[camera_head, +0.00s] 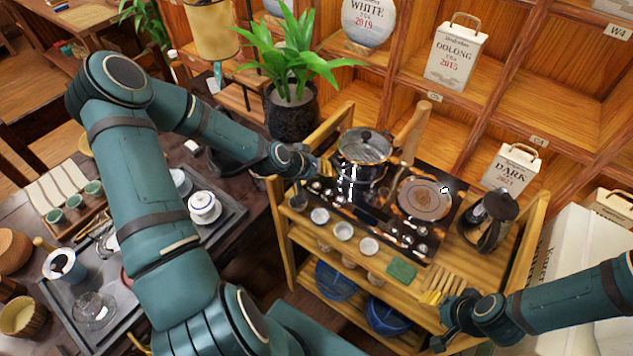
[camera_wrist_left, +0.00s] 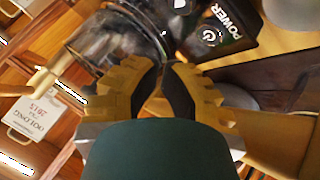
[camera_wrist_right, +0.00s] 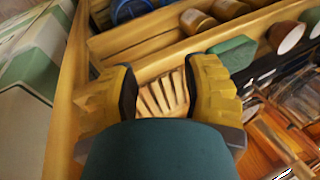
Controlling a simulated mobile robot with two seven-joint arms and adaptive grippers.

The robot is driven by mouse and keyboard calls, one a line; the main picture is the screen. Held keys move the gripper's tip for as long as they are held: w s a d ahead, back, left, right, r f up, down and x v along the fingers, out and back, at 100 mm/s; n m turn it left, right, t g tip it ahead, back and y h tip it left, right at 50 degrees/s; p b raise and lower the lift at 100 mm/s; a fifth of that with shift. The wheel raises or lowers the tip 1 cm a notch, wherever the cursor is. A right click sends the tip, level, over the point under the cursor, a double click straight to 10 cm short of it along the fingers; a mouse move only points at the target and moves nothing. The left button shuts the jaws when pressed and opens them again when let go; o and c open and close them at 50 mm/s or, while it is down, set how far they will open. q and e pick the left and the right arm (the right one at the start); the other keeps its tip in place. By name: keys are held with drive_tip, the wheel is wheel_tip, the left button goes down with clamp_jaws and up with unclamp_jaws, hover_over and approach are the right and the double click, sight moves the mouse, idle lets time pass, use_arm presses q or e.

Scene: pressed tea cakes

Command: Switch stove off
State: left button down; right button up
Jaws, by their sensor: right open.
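The black stove (camera_head: 378,212) sits on top of the wooden cart, with a round burner plate (camera_head: 425,198) on its right. A glass-lidded pot (camera_head: 364,147) stands on its left part and also shows in the left wrist view (camera_wrist_left: 115,38). A black panel (camera_wrist_left: 230,20) with a white POWER label and power symbol shows just beyond and right of my left fingertips. My left gripper (camera_wrist_left: 163,68) has its fingertips almost together, with nothing visible between them, apart from the panel. My right gripper (camera_wrist_right: 158,68) is open and empty over the cart's front right.
Several cups (camera_head: 343,231) stand along the stove's front. Wooden slats (camera_head: 440,284) and a green block (camera_head: 402,268) lie at the cart's front. A dark kettle (camera_head: 490,218) stands right of the stove. A potted plant (camera_head: 292,115) is behind my left forearm.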

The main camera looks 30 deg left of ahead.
use_arm(q)
drive_tip(key=shift+r+p, duration=0.7)
drive_tip(key=shift+r, duration=0.65)
drive_tip(key=shift+f, duration=0.1)
